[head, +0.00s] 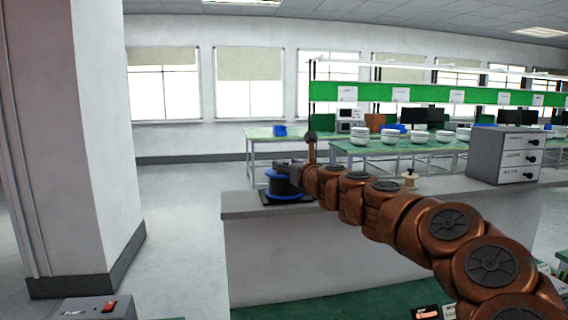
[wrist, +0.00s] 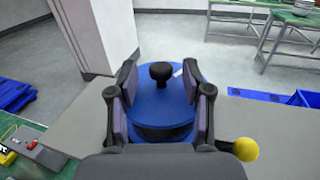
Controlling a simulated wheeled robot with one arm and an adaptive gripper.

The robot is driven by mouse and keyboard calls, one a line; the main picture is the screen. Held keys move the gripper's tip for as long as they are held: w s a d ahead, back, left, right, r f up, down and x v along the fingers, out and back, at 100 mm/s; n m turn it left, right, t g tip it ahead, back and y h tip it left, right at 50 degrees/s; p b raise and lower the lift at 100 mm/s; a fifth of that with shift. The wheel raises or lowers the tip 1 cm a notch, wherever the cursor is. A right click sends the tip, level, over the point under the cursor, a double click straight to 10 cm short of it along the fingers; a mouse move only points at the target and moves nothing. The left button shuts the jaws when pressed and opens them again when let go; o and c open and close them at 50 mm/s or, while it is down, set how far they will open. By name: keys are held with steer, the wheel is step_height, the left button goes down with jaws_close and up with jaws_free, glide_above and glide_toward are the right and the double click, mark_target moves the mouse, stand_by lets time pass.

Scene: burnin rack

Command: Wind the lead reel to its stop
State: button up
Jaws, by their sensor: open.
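The lead reel (head: 284,190) stands on the grey counter, with blue flanges and a dark middle. In the wrist view, the reel's blue top (wrist: 162,100) lies below and between my fingers, with a black knob (wrist: 160,72) standing up from it. My gripper (wrist: 158,82) is open, one finger on each side of the knob, with gaps between them and the knob. In the head view my gripper (head: 278,170) is over the reel and partly covers its top.
The grey counter (head: 270,208) carries a cream knob-like piece (head: 409,180) and a grey drawer box (head: 500,156) to the right. A yellow ball (wrist: 246,149) is at lower right in the wrist view. A white pillar (head: 85,130) stands at left. Green-topped benches stand behind.

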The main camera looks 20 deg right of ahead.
steer(key=shift+w, duration=1.1)
steer(key=shift+c, duration=0.4)
jaws_close()
